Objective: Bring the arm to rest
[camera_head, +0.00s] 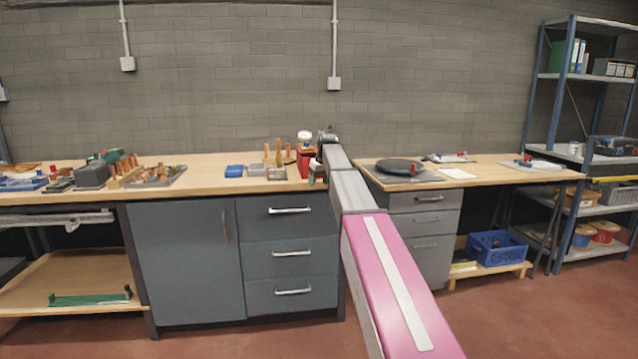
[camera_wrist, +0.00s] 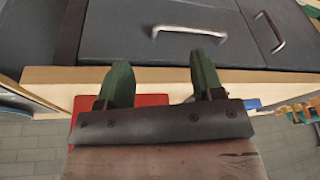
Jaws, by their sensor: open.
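My gripper (camera_wrist: 161,64) is in the wrist view, with two green fingers spread apart and nothing between them. Its fingers lie across the front edge of the wooden workbench (camera_wrist: 60,75), and the view is upside down. In the head view my arm reaches forward to the front edge of the left workbench (camera_head: 218,179), where its far end stands beside a red object (camera_head: 305,160). A red surface (camera_wrist: 150,100) also shows behind the gripper in the wrist view.
Grey drawers (camera_head: 289,253) with metal handles stand under the bench edge. A dark round plate (camera_head: 399,167) sits on the right bench. A blue crate (camera_head: 497,248) is low at right. The floor in front is clear.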

